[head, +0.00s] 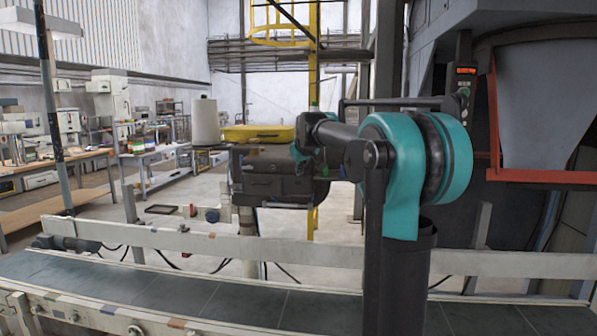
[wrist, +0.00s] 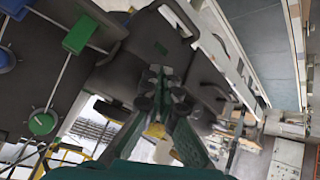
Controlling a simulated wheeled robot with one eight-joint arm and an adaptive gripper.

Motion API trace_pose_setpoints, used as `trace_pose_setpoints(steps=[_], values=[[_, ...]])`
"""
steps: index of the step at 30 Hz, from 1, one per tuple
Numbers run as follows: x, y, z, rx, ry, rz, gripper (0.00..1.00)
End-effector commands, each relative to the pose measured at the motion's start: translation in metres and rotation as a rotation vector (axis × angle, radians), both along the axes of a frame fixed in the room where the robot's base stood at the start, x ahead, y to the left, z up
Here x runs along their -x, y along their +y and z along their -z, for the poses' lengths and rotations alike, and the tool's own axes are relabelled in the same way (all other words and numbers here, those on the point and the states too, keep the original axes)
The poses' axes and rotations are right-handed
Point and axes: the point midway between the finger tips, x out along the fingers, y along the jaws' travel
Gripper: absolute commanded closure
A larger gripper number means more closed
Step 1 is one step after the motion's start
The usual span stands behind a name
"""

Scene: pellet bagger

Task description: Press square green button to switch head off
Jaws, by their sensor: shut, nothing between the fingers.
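In the wrist view a square-looking green button (wrist: 80,35) sits on a dark panel at the upper left. A rounder green knob (wrist: 42,123) is lower left on the same dark surface. My gripper (wrist: 159,73) shows in the middle of the wrist view, shut and empty, to the right of the square green button and apart from it in the picture. In the head view the dark sewing head (head: 275,178) stands behind the conveyor, its right end partly hidden by my arm. My fingertips and the green button cannot be made out there.
A white thread cone (head: 205,122) and a yellow cover (head: 258,133) sit at the sewing head. The conveyor (head: 170,292) runs across the front with a pale rail. A hopper and red frame (head: 545,177) stand at right.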

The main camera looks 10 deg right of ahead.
Motion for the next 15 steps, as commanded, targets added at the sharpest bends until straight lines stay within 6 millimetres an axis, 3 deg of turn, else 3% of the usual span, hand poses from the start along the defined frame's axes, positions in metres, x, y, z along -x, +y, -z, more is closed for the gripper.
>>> trace_pose_setpoints(steps=[15], values=[[0.043,0.014,0.000,0.000,0.000,0.000,1.00]])
